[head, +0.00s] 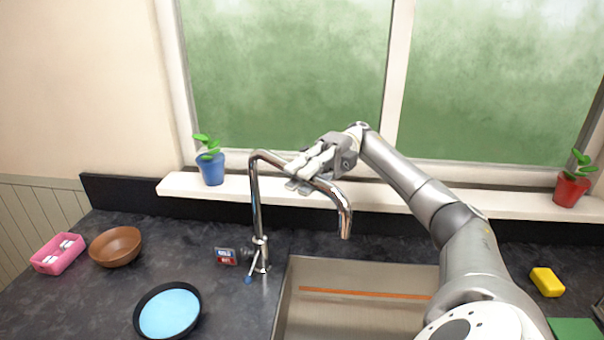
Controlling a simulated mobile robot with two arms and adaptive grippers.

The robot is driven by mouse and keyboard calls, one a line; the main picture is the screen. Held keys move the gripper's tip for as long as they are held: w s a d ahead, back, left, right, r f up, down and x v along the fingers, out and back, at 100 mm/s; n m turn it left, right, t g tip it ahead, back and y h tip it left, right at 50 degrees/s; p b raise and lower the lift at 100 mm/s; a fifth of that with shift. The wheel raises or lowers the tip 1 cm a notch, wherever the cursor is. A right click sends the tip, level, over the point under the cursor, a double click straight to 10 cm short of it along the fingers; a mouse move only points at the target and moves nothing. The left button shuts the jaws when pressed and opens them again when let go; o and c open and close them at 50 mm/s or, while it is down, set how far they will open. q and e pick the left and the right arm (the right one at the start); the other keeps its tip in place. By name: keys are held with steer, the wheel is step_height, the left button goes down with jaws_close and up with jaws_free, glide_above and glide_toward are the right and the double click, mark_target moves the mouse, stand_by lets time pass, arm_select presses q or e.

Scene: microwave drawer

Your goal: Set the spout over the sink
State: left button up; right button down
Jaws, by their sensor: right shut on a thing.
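The chrome faucet spout (257,205) rises from the counter at the sink's left back corner and arches to the right. Its downturned outlet (345,222) hangs over the back part of the steel sink (360,315). My right gripper (302,181) is shut on the top stretch of the spout, with its fingers across the tube and hiding part of it. My right arm covers the sink's right side. My left gripper is not in view.
Left of the sink are a small can (226,256), a pan with a light blue inside (170,312), a brown bowl (116,247) and a pink box (58,253). A yellow sponge (547,282) lies at right. Blue (211,169) and red (571,190) plant pots stand on the sill.

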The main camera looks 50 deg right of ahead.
steer(key=shift+f, duration=0.1)
steer(key=c, duration=1.3)
jaws_free()
